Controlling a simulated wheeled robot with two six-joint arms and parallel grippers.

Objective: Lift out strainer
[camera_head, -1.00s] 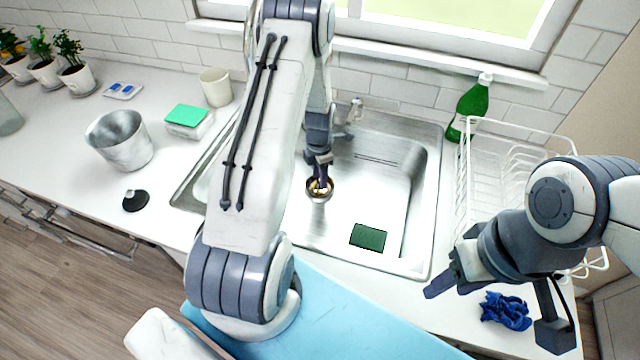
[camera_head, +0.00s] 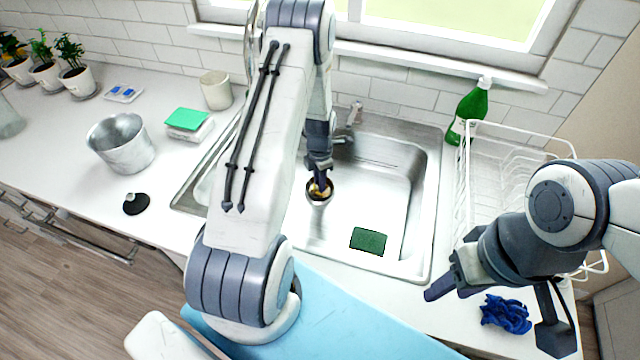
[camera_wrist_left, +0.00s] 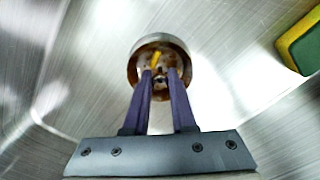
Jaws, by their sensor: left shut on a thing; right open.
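The strainer (camera_wrist_left: 160,45) is a round metal cup with brown and yellow scraps inside. It is in the sink basin at the drain, and it also shows in the head view (camera_head: 319,197). My left gripper (camera_wrist_left: 162,74) reaches down into the sink, its two dark fingertips inside the cup's rim and shut on the middle part of the strainer. Whether the strainer is lifted clear of the drain cannot be told. My right gripper (camera_head: 490,308) is open and empty above the counter's right part, near the blue cloth.
The sink (camera_head: 408,215) holds a green sponge (camera_head: 368,241). A metal bucket (camera_head: 121,145) and a black plug (camera_head: 136,204) stand on the left counter. A dish rack (camera_head: 500,175), a green bottle (camera_head: 470,108) and a blue cloth (camera_head: 506,313) are at the right.

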